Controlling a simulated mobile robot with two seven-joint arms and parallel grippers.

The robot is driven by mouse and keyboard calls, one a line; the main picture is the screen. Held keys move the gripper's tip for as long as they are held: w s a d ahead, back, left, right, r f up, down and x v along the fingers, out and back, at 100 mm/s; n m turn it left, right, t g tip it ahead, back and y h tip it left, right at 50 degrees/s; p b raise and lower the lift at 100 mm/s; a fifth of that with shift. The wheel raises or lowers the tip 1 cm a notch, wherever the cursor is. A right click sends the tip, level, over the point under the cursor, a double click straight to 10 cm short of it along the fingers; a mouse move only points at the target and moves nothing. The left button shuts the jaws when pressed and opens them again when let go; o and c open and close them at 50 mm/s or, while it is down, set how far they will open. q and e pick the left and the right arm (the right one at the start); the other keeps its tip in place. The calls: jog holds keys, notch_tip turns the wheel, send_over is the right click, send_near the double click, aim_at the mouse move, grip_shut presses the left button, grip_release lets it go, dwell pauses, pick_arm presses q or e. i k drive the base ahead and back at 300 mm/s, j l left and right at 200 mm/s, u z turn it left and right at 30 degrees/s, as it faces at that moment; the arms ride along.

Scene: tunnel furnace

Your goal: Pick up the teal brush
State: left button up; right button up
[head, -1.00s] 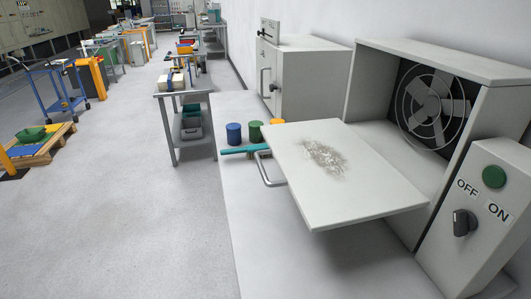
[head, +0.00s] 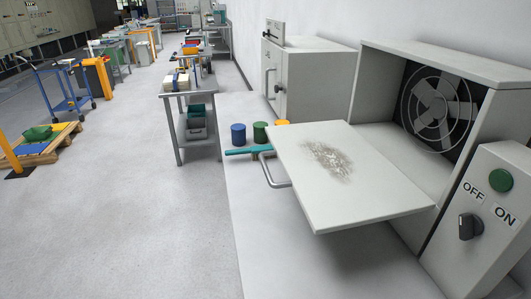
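The teal brush (head: 242,151) lies on the pale worktop (head: 249,228), behind the handle side of a white tray-like panel. Its handle points left, a little past the worktop's left edge. Its right end is hidden behind the panel's handle and corner. Neither of my grippers shows in the head view.
The white panel (head: 384,203) with grey debris (head: 327,158) and a metal handle (head: 272,172) juts out before the fan box (head: 444,62). Blue (head: 238,134), green (head: 260,132) and yellow (head: 281,123) cylinders stand behind the brush. A control box (head: 479,215) is at right.

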aim_at(254, 151)
jog(key=j+z, duration=0.2)
jog(key=z, duration=0.25)
jog(key=j+z, duration=0.25)
jog(key=z, duration=0.2)
jog(key=j+z, duration=0.2)
jog(key=z, duration=0.3)
jog(key=k+j+z, duration=0.1)
jog(key=z, duration=0.35)
jog(key=k+j+z, duration=0.15)
jog(key=z, duration=0.3)
jog(key=k+j+z, duration=0.1)
jog(key=z, duration=0.35)
jog(key=k+j+z, duration=0.1)
jog(key=z, duration=0.35)
jog(key=k+j+z, duration=0.15)
jog(key=z, duration=0.25)
jog(key=k+j+z, duration=0.1)
jog(key=z, duration=0.35)
jog(key=k+z, duration=0.15)
jog(key=z, duration=0.3)
jog(key=k+j, duration=0.25)
jog(key=k, duration=0.2)
jog(key=k+j+z, duration=0.15)
jog(key=k+j, duration=0.35)
jog(key=k, duration=0.35)
